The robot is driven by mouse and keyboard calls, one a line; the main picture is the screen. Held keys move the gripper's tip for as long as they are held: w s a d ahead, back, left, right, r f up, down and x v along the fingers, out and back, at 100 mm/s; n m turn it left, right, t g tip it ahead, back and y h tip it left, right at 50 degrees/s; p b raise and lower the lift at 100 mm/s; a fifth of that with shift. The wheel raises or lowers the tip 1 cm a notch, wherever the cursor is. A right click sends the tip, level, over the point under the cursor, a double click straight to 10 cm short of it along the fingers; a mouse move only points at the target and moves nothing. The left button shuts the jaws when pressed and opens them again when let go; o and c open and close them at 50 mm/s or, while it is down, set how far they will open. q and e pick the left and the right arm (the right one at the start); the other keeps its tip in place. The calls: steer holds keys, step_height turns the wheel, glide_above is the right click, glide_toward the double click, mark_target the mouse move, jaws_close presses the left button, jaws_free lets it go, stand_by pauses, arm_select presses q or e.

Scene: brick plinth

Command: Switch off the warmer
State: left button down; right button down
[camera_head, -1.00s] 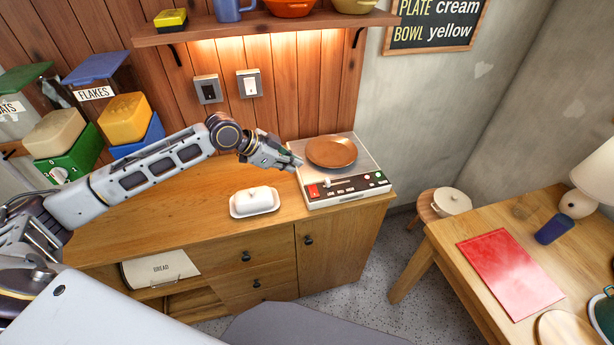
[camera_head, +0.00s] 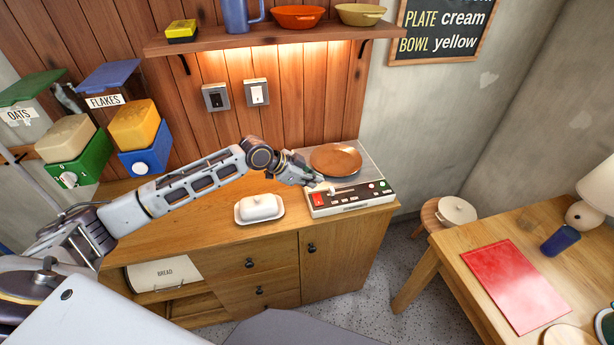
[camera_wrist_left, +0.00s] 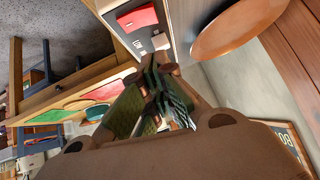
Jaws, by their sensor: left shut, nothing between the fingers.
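The warmer (camera_head: 353,202) is a flat white appliance at the right end of the wooden counter. A brown plate (camera_head: 336,158) lies on its top. Its front panel carries a red rocker switch (camera_head: 318,200), a slider and small buttons. My left gripper (camera_head: 322,186) is shut and empty, just above the panel's left part, behind the red switch. I cannot tell whether it touches. In the left wrist view the shut fingers (camera_wrist_left: 158,88) point at the panel, with the red switch (camera_wrist_left: 137,18) beyond them and the plate (camera_wrist_left: 235,28) to the right. My right gripper is not in view.
A white butter dish (camera_head: 259,208) stands on the counter left of the warmer. Two wall switches (camera_head: 236,95) are on the planks behind. A shelf (camera_head: 275,38) with dishes hangs above. Left are cereal dispensers (camera_head: 140,135); right, a table with a red board (camera_head: 513,282).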

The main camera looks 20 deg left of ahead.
mark_target(317, 198)
arm_select(q)
steer(key=shift+x, duration=0.85)
steer(key=f, duration=0.3)
steer(key=shift+w+d+f+p, duration=0.15)
steer(key=shift+w+p, duration=0.25)
steer(key=shift+f, duration=0.6)
steer(key=shift+w+f, duration=0.1)
steer(key=shift+w+f+g, duration=0.1)
steer(key=shift+f+g, duration=0.1)
steer(key=shift+g, duration=0.1)
steer(key=shift+s, duration=0.2)
